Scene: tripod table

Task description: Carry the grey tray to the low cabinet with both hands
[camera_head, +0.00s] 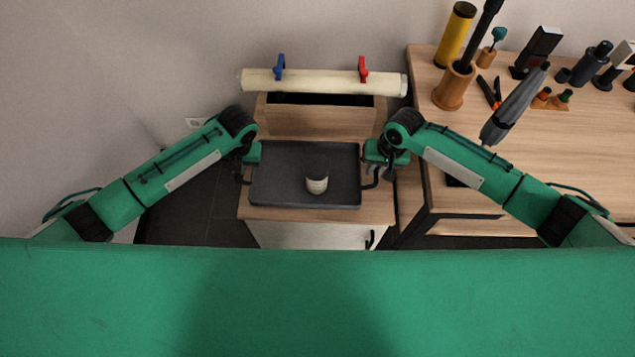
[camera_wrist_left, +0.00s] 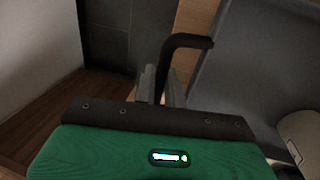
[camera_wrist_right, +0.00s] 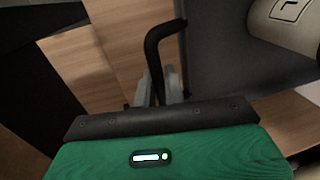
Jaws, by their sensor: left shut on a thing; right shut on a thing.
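The dark grey tray (camera_head: 275,185) is level, over the top of the low cabinet (camera_head: 310,233) in the head view. I cannot tell whether it touches the cabinet top. My left gripper (camera_head: 245,172) is shut on the tray's left handle, a black bent bar (camera_wrist_left: 180,45) in the left wrist view. My right gripper (camera_head: 374,175) is shut on the right handle, a black bar (camera_wrist_right: 157,50) in the right wrist view.
Behind the tray stands a wooden box (camera_head: 315,118) with a pale roll (camera_head: 320,83) and blue and red clamps above it. A wooden workbench (camera_head: 520,150) with several tools is on the right. Dark floor (camera_head: 190,215) lies left of the cabinet.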

